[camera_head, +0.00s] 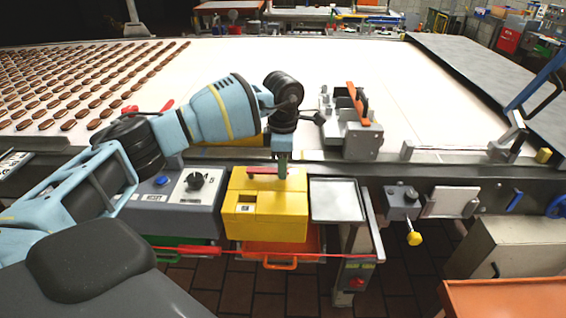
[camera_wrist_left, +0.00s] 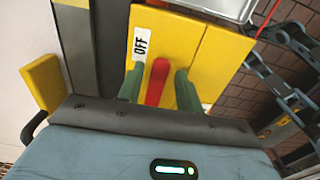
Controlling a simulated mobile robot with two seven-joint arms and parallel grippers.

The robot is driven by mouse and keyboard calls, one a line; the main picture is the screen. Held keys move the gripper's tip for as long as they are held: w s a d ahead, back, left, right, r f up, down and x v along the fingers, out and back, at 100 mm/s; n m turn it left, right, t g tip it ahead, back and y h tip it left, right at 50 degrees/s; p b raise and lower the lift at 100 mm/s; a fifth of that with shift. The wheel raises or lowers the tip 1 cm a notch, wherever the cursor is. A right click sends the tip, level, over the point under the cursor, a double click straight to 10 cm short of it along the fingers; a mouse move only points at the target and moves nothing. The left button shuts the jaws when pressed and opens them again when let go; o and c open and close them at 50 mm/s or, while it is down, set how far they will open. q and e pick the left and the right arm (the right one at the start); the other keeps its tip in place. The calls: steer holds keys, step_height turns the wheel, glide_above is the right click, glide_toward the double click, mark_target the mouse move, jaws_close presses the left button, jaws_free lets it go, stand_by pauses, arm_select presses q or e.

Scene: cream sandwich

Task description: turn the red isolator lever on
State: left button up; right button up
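The red isolator lever (camera_head: 260,171) lies along the top of a yellow box (camera_head: 268,215) at the front edge of the line. In the left wrist view the lever (camera_wrist_left: 157,82) stands between the two green fingers of my left gripper (camera_wrist_left: 160,86). The fingers are apart, with a clear gap on the lever's right side; the left finger is close to it, and I cannot tell if it touches. A white OFF label (camera_wrist_left: 140,43) is beside the lever's far end. A second label (camera_wrist_left: 206,107) is mostly hidden by the right finger. My right gripper is not in view.
A grey control box (camera_head: 180,205) with a black knob and blue button stands left of the yellow box. A metal tray (camera_head: 336,200) is close on its right. Behind is a wide white belt (camera_head: 240,75) with rows of brown biscuits and a grey fixture (camera_head: 350,130).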

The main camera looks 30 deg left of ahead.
arm_select(q)
jaws_close()
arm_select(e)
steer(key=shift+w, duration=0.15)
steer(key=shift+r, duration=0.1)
